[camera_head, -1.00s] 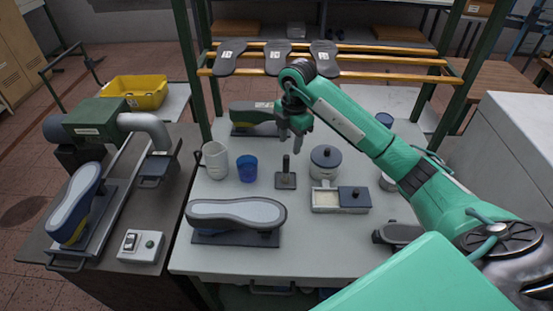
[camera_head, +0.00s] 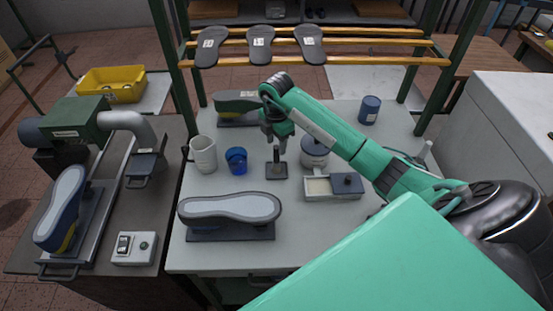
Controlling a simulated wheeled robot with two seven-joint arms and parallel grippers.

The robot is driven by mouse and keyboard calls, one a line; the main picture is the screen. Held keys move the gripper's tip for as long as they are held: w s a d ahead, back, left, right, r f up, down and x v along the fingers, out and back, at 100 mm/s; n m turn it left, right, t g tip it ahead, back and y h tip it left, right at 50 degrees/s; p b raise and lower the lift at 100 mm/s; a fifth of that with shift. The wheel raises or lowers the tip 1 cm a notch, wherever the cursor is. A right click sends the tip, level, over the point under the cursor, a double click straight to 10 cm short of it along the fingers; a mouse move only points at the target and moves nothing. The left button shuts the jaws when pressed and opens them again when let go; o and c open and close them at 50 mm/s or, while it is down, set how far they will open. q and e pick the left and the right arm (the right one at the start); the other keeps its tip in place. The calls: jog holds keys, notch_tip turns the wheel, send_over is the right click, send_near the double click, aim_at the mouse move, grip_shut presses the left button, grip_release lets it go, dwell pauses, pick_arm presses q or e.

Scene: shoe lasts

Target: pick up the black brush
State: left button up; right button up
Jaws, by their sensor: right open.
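The black brush (camera_head: 276,169) stands upright on the grey table, a dark handle rising from a flat square base. My right gripper (camera_head: 275,143) is open and points down just above the brush, its fingertips at about the height of the handle's top. I cannot tell whether the handle is between the fingers. My left gripper is not in view.
A blue cup (camera_head: 237,161) and a white mug (camera_head: 204,155) stand left of the brush. A lidded grey pot (camera_head: 313,158) and a divided tray (camera_head: 318,195) are close on its right. A shoe last (camera_head: 230,207) lies in front.

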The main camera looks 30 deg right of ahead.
aim_at(276, 147)
notch_tip(276, 147, down, 4)
jog(key=shift+r+p, duration=0.25)
jog(key=shift+p, duration=0.7)
jog(key=shift+s+f, duration=0.1)
jog(key=shift+f, duration=0.45)
grip_shut()
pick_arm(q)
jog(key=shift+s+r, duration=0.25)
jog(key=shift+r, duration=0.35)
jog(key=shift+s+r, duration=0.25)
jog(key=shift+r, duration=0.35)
